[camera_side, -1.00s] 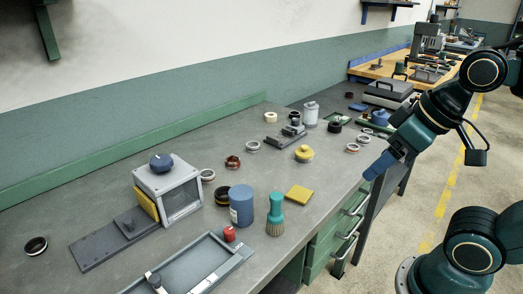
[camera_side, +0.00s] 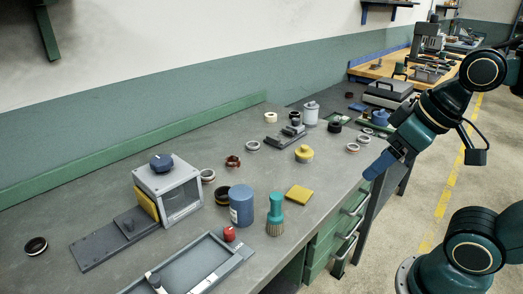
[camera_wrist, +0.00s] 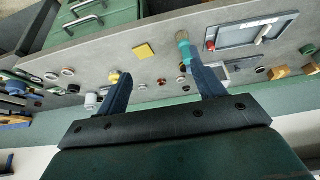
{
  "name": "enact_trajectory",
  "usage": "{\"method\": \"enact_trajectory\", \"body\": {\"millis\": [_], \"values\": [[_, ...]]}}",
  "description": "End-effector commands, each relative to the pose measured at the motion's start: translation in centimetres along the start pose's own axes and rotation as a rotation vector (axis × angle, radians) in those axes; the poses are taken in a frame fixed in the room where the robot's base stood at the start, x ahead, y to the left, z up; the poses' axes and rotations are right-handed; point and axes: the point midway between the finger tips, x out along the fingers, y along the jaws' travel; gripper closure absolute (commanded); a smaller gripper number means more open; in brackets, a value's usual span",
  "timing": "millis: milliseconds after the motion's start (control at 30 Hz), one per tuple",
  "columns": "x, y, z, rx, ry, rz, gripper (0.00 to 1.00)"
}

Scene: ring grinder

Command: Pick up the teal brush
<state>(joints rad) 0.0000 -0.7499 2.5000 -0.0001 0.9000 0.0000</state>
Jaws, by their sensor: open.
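The teal brush (camera_side: 275,214) stands upright on the grey bench, bristles down, near the front edge in the side view. It has a teal handle and tan bristles. In the wrist view the teal brush (camera_wrist: 183,42) shows beyond the right finger, partly close to its tip in the picture. My gripper (camera_side: 378,166) is in the side view at the right, above and beyond the bench's front edge, well apart from the brush. In the wrist view my gripper (camera_wrist: 160,80) has its two blue fingers spread with nothing between them.
A blue cylinder (camera_side: 241,205) stands just left of the brush, with a red-capped piece (camera_side: 229,234) in front. A yellow square pad (camera_side: 299,195) lies to its right. A grey tray (camera_side: 190,268) and a grey box with a knob (camera_side: 170,190) are further left. Several rings lie about.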

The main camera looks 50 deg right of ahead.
Motion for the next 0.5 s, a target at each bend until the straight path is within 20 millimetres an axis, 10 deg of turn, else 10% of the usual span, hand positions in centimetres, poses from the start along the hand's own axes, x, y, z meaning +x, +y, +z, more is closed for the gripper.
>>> {"method": "enact_trajectory", "body": {"millis": [500], "values": [[0.02, -0.06, -0.33, 0.016, -0.008, -0.001, 0.50]]}}
